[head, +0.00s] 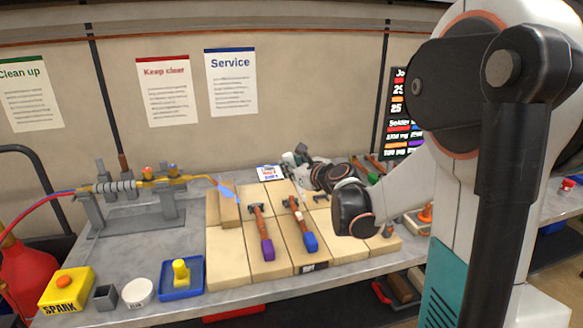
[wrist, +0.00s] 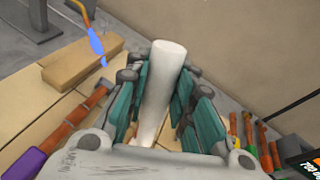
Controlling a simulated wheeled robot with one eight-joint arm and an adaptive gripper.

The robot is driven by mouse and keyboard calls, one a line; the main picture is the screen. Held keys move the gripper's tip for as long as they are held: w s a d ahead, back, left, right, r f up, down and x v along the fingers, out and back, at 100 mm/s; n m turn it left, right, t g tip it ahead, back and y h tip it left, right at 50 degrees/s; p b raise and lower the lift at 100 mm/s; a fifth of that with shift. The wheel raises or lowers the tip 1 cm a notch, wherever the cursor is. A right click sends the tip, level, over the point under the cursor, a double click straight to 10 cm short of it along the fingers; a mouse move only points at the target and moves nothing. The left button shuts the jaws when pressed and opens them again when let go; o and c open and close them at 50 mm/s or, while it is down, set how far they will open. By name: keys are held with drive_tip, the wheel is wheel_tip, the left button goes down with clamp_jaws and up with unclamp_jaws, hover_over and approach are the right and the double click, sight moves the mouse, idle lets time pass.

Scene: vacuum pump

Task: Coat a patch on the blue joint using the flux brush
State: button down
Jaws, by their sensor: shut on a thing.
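My gripper (wrist: 160,100) is shut on a smooth white rod (wrist: 163,80), which looks like a handle. No bristles show, so I cannot confirm that it is the flux brush. In the head view my gripper (head: 299,158) is above the back of the bench, right of the pipe rig, and partly hidden by my arm. A blue piece (head: 228,191) sits at the end of the brass pipe (head: 190,181); it also shows in the wrist view (wrist: 97,44), upper left, apart from the rod. The rig also carries a small blue-topped fitting (head: 172,168).
Wooden blocks (head: 228,260) hold a purple-handled tool (head: 265,242) and a blue-handled tool (head: 307,235). At the front left are a yellow SPARK box (head: 66,291), a white cup (head: 138,292) and a blue tray (head: 192,289). A red tank (head: 22,270) stands at far left.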

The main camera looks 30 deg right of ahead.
drive_tip(key=shift+f, duration=0.1)
idle(0.5)
drive_tip(key=shift+f+b, duration=0.4)
drive_tip(key=shift+b, duration=0.15)
drive_tip(key=shift+r+p, duration=0.2)
drive_tip(key=shift+p, duration=0.2)
